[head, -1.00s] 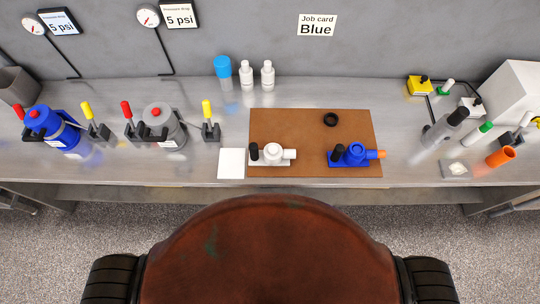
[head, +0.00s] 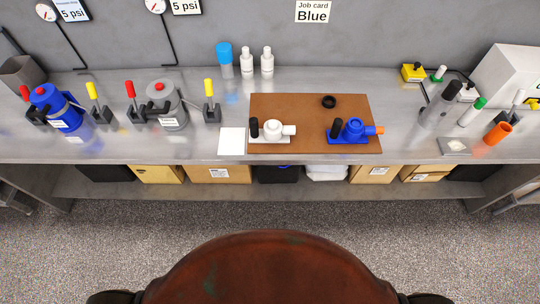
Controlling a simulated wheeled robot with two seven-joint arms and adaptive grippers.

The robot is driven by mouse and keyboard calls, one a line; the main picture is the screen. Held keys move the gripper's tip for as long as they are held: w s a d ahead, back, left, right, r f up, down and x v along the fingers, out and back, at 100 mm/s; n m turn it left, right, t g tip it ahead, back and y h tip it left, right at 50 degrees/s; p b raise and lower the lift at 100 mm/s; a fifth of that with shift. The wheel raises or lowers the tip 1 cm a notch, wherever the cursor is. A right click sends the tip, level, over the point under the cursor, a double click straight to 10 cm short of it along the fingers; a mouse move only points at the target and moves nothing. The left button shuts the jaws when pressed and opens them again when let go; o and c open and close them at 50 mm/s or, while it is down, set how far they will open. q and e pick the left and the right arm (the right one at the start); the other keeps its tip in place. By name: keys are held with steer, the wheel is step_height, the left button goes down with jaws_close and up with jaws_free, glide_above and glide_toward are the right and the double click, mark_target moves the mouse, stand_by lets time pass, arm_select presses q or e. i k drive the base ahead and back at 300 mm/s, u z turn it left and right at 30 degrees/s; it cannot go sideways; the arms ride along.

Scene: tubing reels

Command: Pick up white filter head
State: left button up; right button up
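The white filter head (head: 272,128) sits near the front left of a brown mat (head: 315,106) on the metal bench. It has a black upright knob on its left and a white spout pointing right. A blue filter head (head: 352,130) with an orange end on its right sits to the right on the same mat. Neither of my grippers shows in the head view.
A white square (head: 232,141) lies left of the mat. Blue (head: 60,108) and grey (head: 166,106) canisters with clamps stand further left. White bottles (head: 267,61) stand behind. At right are tubes and an orange cup (head: 497,133). Boxes (head: 217,174) fill the shelf below.

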mark_target(272, 132)
steer(key=z, duration=0.05)
steer(key=k, duration=0.45)
steer(key=u, duration=0.7)
steer(key=i, duration=1.4)
steer(key=z, duration=0.7)
